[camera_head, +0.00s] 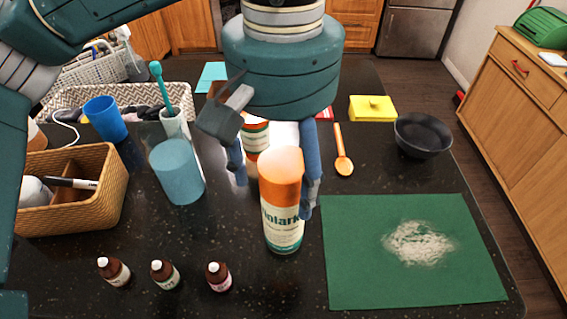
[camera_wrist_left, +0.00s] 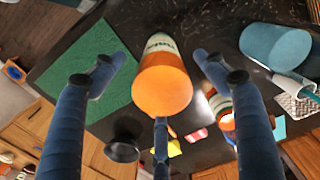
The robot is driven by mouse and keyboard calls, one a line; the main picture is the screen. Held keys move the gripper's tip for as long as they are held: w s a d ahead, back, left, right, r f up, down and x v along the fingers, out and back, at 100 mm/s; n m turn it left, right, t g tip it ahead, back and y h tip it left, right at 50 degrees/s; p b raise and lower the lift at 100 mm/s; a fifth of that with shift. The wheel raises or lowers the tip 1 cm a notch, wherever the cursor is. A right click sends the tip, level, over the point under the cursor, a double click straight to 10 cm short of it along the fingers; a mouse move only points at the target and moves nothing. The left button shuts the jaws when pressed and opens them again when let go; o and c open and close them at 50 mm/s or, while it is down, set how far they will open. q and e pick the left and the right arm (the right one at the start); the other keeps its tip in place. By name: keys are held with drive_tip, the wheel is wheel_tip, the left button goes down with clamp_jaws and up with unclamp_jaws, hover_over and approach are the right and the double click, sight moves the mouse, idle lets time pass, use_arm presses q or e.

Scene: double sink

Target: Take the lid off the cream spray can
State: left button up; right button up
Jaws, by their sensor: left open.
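The cream spray can (camera_head: 283,228) stands upright on the dark counter, and its orange lid (camera_head: 281,178) is on top. My left gripper (camera_head: 274,192) is open above and around the lid, with fingers on either side. In the left wrist view, the lid (camera_wrist_left: 162,92) faces the camera between the spread fingers of the gripper (camera_wrist_left: 160,62). Gaps show between the lid and the two side fingers; I cannot tell whether the third finger touches it. The can's label (camera_wrist_left: 160,44) shows beyond the lid. My right gripper is not in view.
Another orange-and-cream container (camera_head: 256,137) stands behind, partly hidden by my gripper. A blue-grey cylinder (camera_head: 178,172) stands left, and several small brown bottles (camera_head: 165,275) stand in front. A green mat (camera_head: 350,285) with pale powder lies right. An orange spoon (camera_head: 342,160) lies behind.

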use_arm(q)
drive_tip(key=c, duration=0.8)
drive_tip(key=shift+c, duration=0.2)
